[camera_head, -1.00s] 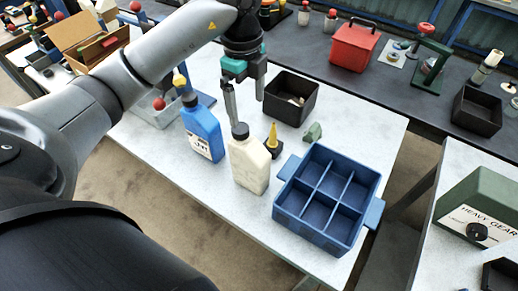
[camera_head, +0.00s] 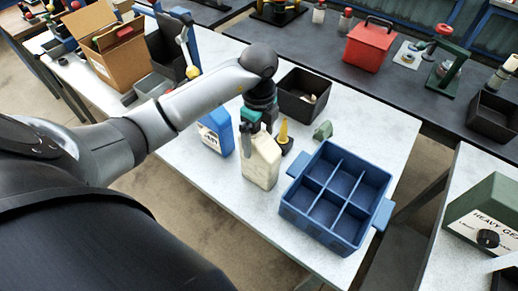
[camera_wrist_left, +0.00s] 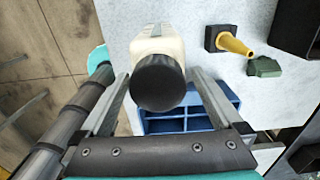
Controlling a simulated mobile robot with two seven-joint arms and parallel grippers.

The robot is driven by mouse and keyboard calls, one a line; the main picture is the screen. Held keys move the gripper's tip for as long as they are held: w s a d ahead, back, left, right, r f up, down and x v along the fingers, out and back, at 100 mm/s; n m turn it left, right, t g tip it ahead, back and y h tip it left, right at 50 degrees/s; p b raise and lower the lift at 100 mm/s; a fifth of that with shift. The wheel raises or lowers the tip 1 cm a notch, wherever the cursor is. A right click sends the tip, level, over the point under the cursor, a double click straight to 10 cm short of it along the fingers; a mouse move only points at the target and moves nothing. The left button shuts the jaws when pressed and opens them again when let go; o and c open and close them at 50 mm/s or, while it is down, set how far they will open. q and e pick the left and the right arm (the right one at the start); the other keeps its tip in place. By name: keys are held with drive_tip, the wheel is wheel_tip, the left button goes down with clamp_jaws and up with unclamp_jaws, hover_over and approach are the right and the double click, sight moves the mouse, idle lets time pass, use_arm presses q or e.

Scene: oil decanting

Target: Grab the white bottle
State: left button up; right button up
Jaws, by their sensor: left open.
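The white bottle (camera_head: 260,165) stands upright on the light table, a cream jug with a black cap. In the left wrist view its black cap (camera_wrist_left: 158,82) and cream shoulder (camera_wrist_left: 158,42) lie between the two fingers. My left gripper (camera_head: 257,140) is lowered over the bottle's top, open, with one finger on either side of it. A gap shows beside the cap in the left wrist view (camera_wrist_left: 160,95). Whether a finger touches the bottle cannot be told. My right gripper is not in view.
A blue bottle (camera_head: 216,131) stands close on the left, partly behind my arm. A blue divided crate (camera_head: 290,213) stands to the right. A yellow-spouted oiler (camera_head: 283,134), a green block (camera_head: 323,130) and a black bin (camera_head: 318,88) are behind.

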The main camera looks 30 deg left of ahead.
use_arm(q)
wheel_tip(320, 180, down, 2)
drive_tip(key=shift+f, duration=0.1)
clamp_jaws()
idle(0.9)
drive_tip(key=shift+w, duration=0.1)
